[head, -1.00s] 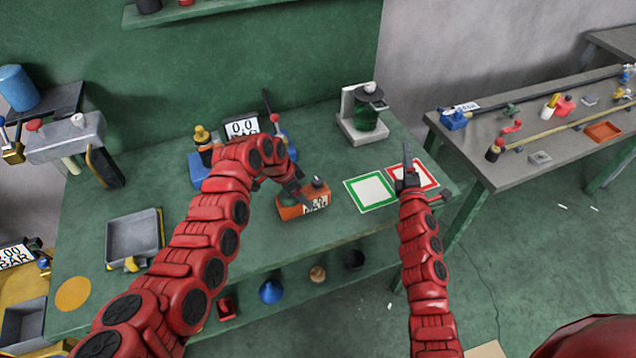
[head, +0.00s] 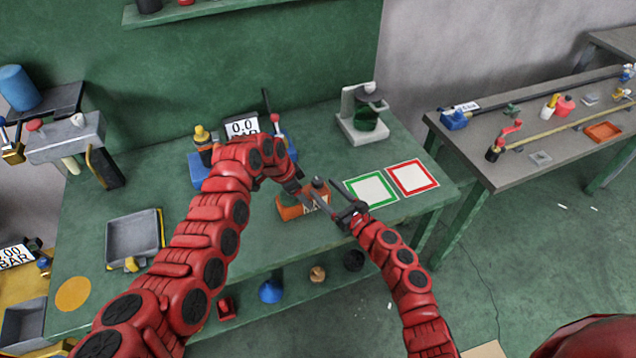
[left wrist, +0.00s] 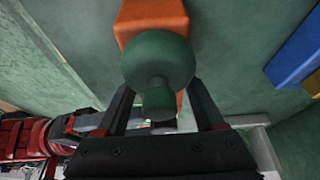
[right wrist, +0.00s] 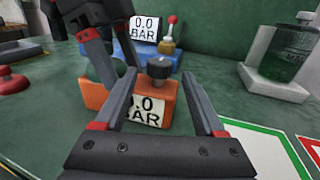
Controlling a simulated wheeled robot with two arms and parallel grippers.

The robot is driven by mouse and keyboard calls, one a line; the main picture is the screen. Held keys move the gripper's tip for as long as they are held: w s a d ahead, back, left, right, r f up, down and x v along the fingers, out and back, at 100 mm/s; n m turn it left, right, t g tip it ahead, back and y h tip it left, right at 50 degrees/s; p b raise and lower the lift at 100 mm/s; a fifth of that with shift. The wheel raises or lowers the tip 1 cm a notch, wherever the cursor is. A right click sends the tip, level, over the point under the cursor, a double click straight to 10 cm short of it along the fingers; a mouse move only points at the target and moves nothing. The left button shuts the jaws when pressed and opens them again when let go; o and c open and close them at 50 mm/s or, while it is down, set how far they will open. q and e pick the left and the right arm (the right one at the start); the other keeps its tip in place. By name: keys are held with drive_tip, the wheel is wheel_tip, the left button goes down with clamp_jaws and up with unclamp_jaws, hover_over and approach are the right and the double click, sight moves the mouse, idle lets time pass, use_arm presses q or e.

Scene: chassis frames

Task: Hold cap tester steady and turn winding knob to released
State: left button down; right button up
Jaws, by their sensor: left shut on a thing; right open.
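The cap tester is an orange block (head: 290,212) at the front of the green bench, with a white "0.0 BAR" display (right wrist: 146,110). Its black knob (right wrist: 160,68) stands on top. In the left wrist view, a round green part (left wrist: 158,58) with a narrower green end sits on the orange block. My left gripper (left wrist: 158,98) is shut at that green part; the exact contact is hard to see. My right gripper (right wrist: 160,78) is open in front of the tester, its fingers pointing toward the knob, one on each side in the picture. In the head view it (head: 328,198) is right of the tester.
A blue unit (right wrist: 150,62) with another "0.0 BAR" display stands behind the tester. Green-framed (head: 371,190) and red-framed (head: 413,178) mats lie to the right. A stand with a green jar (head: 364,118) is at the back. A grey tray (head: 133,238) is at left.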

sight(322, 187)
drive_tip(key=shift+x, duration=1.95)
clamp_jaws()
